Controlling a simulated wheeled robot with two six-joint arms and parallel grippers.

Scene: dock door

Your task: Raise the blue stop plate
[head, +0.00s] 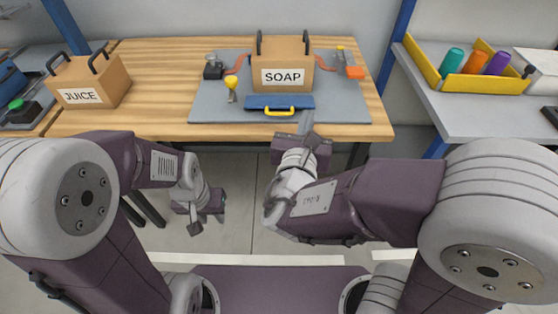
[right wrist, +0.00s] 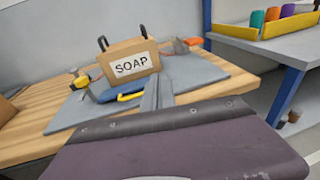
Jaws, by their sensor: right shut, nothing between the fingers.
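The blue stop plate (head: 258,102) with its yellow handle (head: 280,112) lies low at the front of a grey mat (head: 345,105) on the wooden table, just in front of the SOAP box (head: 282,55). In the right wrist view the blue plate (right wrist: 104,97) is partly hidden behind my fingers. My right gripper (head: 306,122) is shut and empty, near the table's front edge, right of and nearer than the yellow handle, apart from it. My left gripper (head: 196,226) hangs low in front of the table, far from the plate; its fingers are too unclear to judge.
A yellow-knobbed lever (head: 231,85) stands left of the plate. Small devices with red-orange parts (head: 355,72) flank the SOAP box. A JUICE box (head: 90,82) sits at the table's left. A grey bench at right holds a yellow bin (head: 470,83) of coloured cylinders.

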